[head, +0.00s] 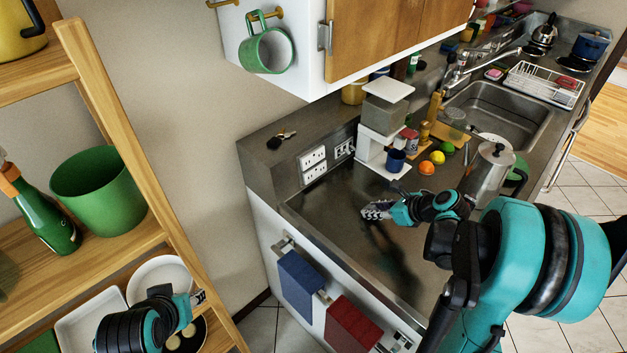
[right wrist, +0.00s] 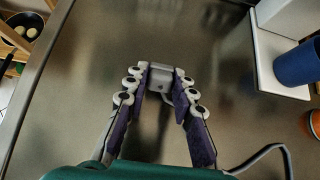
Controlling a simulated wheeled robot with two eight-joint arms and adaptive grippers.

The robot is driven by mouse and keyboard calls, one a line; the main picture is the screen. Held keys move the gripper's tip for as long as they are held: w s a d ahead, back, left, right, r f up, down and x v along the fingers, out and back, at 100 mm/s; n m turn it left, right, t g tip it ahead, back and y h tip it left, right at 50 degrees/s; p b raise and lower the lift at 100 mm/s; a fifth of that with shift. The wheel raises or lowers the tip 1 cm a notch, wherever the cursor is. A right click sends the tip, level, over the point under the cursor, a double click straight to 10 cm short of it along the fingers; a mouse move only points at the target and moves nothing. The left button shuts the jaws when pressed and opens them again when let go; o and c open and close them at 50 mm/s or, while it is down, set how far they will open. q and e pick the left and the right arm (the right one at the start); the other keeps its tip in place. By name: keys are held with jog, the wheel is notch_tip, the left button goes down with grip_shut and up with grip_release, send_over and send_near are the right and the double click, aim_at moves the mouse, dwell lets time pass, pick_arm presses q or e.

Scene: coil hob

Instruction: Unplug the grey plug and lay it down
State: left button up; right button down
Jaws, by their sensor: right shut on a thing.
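My right gripper (head: 372,211) is over the bare steel counter (head: 330,207), in front of the wall sockets (head: 313,158) and apart from them. In the right wrist view, my right gripper (right wrist: 158,88) is shut on the grey plug (right wrist: 160,77), a small pale grey block between the fingertips. A grey cord (right wrist: 262,158) curves at the lower right of that view. I cannot tell whether the plug touches the counter. My left gripper (head: 198,297) is beside the wooden shelf at the lower left; its finger opening is unclear.
A white stand machine (head: 373,152) with a blue mug (head: 396,160) stands behind the gripper. An orange (head: 427,168), other fruit and a steel pot (head: 489,172) are to the right. Blue (head: 300,282) and red (head: 350,328) towels hang in front. The counter's left part is clear.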

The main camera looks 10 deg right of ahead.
jog(key=c, duration=1.2)
grip_release()
jog(key=v, duration=1.2)
jog(key=s+a+n+h, duration=0.1)
jog(key=s+a+n, duration=0.2)
jog(key=a+n, duration=0.3)
jog(key=s+a+n+h, duration=0.2)
jog(key=a+n, duration=0.4)
jog(key=n, duration=0.8)
jog(key=s+a+f+n+g+h, duration=0.1)
jog(key=s+a+n, duration=0.4)
jog(key=n, duration=0.5)
jog(key=shift+s+a+f+h, duration=0.1)
jog(key=shift+a+h, duration=0.3)
jog(key=shift+a, duration=0.35)
